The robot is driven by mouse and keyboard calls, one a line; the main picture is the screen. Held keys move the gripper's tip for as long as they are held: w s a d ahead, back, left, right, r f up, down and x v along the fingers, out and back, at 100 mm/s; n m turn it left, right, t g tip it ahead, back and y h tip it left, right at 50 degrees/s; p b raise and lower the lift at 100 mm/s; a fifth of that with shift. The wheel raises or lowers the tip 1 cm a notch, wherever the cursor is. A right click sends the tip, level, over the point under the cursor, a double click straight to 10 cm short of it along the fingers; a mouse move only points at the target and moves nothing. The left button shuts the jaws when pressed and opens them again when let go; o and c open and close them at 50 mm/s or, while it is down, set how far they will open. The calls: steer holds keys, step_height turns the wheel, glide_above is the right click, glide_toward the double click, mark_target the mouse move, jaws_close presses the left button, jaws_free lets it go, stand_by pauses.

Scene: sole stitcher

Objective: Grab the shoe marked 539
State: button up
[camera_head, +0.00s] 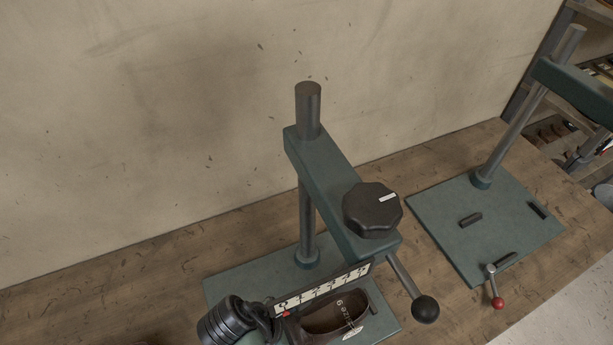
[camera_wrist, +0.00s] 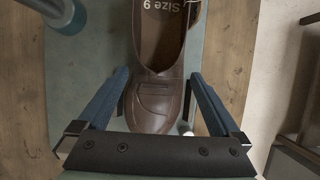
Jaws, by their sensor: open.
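A brown leather shoe (camera_wrist: 152,92) lies on a grey-green base plate in the wrist view, toe towards the bottom of the picture, with "Size 9" inside. My gripper (camera_wrist: 158,75) is open, with one blue finger on each side of the shoe's front part. I cannot tell whether either finger touches it. The shoe also shows in the head view (camera_head: 326,315) at the bottom middle, partly hidden by a strip with dark marks. A small white tag-like piece shows beside it. I cannot read the number 539 anywhere.
A green stitcher frame (camera_head: 330,185) with a steel post, black knob (camera_head: 372,210) and ball-ended lever (camera_head: 425,309) stands over the shoe. A second stitcher's plate (camera_head: 480,225) to the right carries no shoe. The wooden bench (camera_head: 150,270) is bare at left. Shelves stand far right.

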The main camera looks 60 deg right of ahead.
mark_target(307, 328)
steer(key=x, duration=0.5)
steer(key=shift+d+r, duration=0.1)
steer(key=shift+d, duration=0.15)
steer(key=shift+r, duration=0.1)
steer(key=c, duration=1.5)
